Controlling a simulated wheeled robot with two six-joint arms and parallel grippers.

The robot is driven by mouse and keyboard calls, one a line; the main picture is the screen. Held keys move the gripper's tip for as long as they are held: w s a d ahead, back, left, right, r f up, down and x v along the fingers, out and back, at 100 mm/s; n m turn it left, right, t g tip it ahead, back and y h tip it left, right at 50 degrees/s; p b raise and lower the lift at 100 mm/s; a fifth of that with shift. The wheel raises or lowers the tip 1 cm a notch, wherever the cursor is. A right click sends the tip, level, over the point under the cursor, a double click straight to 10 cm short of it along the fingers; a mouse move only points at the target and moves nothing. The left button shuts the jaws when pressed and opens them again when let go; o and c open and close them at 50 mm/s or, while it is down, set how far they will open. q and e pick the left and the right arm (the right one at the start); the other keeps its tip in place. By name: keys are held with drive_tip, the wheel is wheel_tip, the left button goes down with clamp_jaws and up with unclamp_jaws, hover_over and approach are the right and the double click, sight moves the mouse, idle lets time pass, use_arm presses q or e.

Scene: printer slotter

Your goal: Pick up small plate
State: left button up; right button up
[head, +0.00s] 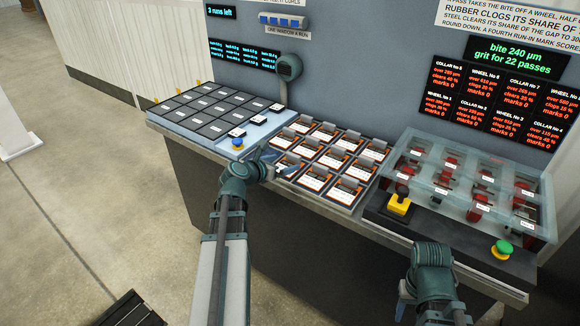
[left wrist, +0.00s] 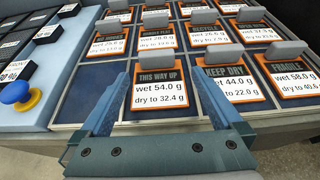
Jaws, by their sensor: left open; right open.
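Several small plates stand in a rack, each dark with an orange border, a white label and a grey grip block on top. The nearest is the "THIS WAY UP" plate (left wrist: 160,92), wet 54.0 g, dry to 32.4 g. My left gripper (left wrist: 163,80) is open, its blue fingers either side of this plate in the left wrist view. I cannot tell if they touch it. In the head view my left gripper (head: 277,166) is at the rack's left front corner. My right gripper (head: 404,300) is low at the front, mostly hidden by its own wrist.
Right beside it is the "KEEP DRY" plate (left wrist: 232,84), then the "FRAGILE" plate (left wrist: 291,77). A blue button (left wrist: 15,92) is left of the rack. A clear-covered case (head: 470,180), a yellow-based lever (head: 398,204) and a green button (head: 502,249) are to the right.

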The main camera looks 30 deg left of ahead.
sight(292, 158)
use_arm(q)
drive_tip(key=shift+a+b+x, duration=0.2)
drive_tip(key=shift+b+x, duration=0.65)
drive_tip(key=shift+x, duration=1.8)
drive_tip(key=shift+r, duration=0.2)
drive_tip(key=c, duration=1.4)
drive_tip(key=shift+r, duration=0.1)
